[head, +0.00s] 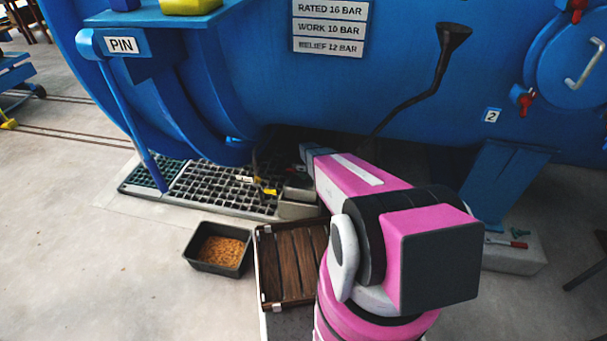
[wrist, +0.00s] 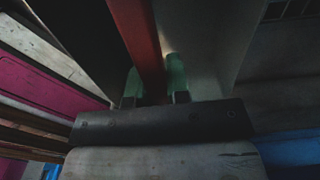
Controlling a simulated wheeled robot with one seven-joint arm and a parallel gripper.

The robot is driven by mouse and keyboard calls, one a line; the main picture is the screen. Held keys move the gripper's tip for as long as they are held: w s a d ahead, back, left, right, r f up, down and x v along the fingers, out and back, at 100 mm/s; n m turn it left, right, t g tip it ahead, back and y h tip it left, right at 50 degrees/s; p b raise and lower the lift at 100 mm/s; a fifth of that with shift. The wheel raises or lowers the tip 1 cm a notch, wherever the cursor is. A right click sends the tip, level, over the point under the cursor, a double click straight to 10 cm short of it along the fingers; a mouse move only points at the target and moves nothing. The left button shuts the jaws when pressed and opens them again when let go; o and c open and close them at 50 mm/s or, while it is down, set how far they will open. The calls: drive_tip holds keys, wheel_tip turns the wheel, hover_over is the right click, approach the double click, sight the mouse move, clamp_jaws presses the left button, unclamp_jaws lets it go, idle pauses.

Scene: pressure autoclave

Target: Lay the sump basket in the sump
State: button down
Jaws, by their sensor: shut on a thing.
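In the wrist view, the green fingertips of my gripper (wrist: 154,85) are shut on a red bar (wrist: 139,30), which appears to be the handle of the sump basket. The basket's body cannot be made out clearly in the dark. A dark surface lies left of the bar and a grey wall (wrist: 205,50) right of it. In the head view, my arm reaches low under the blue vessel, and the fingers and the held thing are hidden. A small grey box-like shape (head: 299,193) shows beside the arm at the grating's right end. I cannot tell whether it is the sump.
A black floor grating (head: 215,188) lies under the vessel (head: 400,90). Yellow-tagged items (head: 262,186) sit on it. A tray of brown grains (head: 219,249) and a slatted wooden crate (head: 290,262) stand in front. A funnel pipe (head: 440,66) rises behind my arm.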

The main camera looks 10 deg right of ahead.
wheel_tip(320, 180, down, 15)
idle(6.4)
drive_tip(key=c, duration=1)
unclamp_jaws()
drive_tip(key=shift+r, duration=0.15)
